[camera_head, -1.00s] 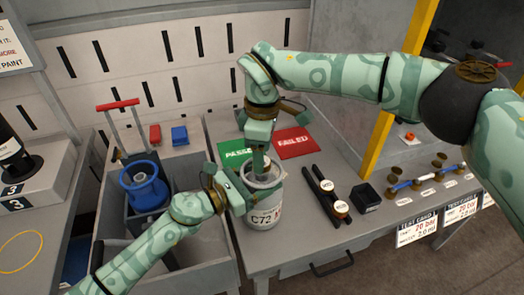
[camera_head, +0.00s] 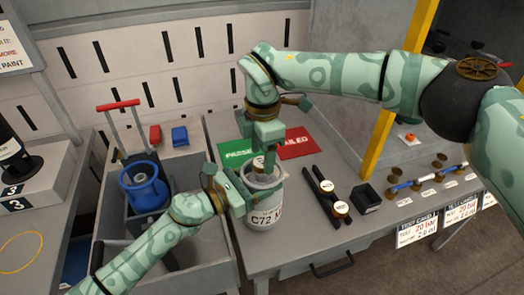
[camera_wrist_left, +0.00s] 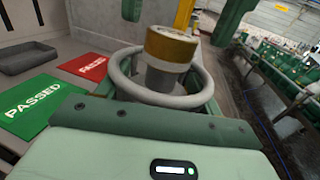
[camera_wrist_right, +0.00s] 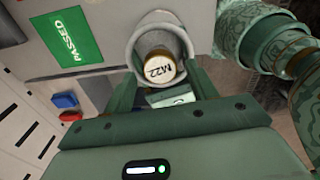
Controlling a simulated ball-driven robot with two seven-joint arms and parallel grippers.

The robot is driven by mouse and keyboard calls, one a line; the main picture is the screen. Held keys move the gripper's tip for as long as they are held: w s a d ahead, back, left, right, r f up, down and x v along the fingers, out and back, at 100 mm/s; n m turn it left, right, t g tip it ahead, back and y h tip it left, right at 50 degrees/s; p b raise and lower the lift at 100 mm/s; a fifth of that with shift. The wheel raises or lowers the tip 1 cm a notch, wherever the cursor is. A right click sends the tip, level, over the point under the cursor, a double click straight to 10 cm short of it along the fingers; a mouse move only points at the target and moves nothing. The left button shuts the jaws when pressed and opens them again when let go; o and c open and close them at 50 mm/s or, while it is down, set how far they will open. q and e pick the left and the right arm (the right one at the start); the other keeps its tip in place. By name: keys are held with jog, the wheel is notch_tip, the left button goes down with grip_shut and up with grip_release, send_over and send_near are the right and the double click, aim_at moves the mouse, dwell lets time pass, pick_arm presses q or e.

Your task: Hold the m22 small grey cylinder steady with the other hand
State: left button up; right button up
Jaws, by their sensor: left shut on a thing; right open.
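The small grey cylinder (camera_head: 266,213) stands upright on the grey table, with "C72" on its label. Its open collar ring and top also show in the left wrist view (camera_wrist_left: 165,80). In the right wrist view, its round cap (camera_wrist_right: 158,66) reads M22. My left gripper (camera_head: 243,192) is at the left side of the collar and is shut on the cylinder; its fingertips are mostly hidden. My right gripper (camera_head: 266,150) points down just above the cap, open, with the cap in view between its fingers in the right wrist view (camera_wrist_right: 180,85).
Two black bars with round white-topped pieces (camera_head: 327,187) and a small black box (camera_head: 367,197) lie right. A grey bin (camera_head: 205,262) holding a blue cylinder (camera_head: 146,188) stands left.

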jog(key=n, duration=0.5)
jog(key=shift+n, duration=0.7)
jog(key=n, duration=0.4)
jog(key=shift+n, duration=0.4)
jog(key=n, duration=0.6)
